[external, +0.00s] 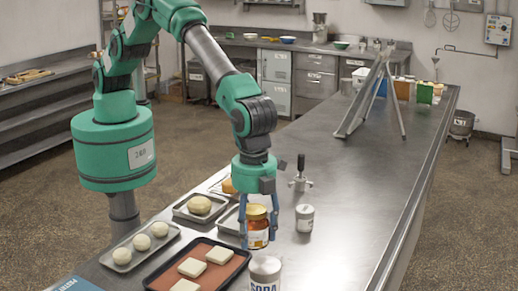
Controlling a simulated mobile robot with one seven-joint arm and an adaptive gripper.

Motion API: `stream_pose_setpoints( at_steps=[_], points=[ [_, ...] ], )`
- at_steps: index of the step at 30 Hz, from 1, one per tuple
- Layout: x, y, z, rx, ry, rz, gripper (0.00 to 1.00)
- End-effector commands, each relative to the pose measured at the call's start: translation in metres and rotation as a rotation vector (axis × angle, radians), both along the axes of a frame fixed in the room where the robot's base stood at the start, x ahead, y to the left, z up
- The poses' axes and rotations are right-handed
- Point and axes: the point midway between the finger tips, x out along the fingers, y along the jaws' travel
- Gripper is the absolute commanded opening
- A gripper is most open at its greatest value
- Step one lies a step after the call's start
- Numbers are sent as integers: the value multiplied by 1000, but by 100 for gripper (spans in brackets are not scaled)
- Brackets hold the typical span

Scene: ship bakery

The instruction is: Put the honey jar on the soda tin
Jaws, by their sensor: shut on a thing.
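The honey jar (257,236) is a small amber jar with a gold-brown lid and a pale label. My gripper (259,234) points down and is shut on the jar, with a blue finger on each side of it. The jar is upright. The soda tin (265,268) is a white cylinder with dark lettering at the bottom edge of the view, and its lower part is cut off. The jar shows just behind and above the tin's top. I cannot tell the gap between them.
A dark tray with square dough pieces (228,280) lies left of the tin. Trays with round dough (176,231) stand farther left. A white-labelled tin (305,218) and a metal tool with a black handle (301,178) stand right of my gripper. The steel counter (365,200) is clear to the right.

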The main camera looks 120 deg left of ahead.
Motion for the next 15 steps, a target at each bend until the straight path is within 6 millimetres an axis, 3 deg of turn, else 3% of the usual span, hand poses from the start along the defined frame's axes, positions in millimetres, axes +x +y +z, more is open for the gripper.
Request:
stream_pose_setpoints(
  at_steps=[9,15],
  points=[
    [28,-12,-2,0,-1,0,7],
    [36,-16,-2,-1,0,0,7]
  ],
)
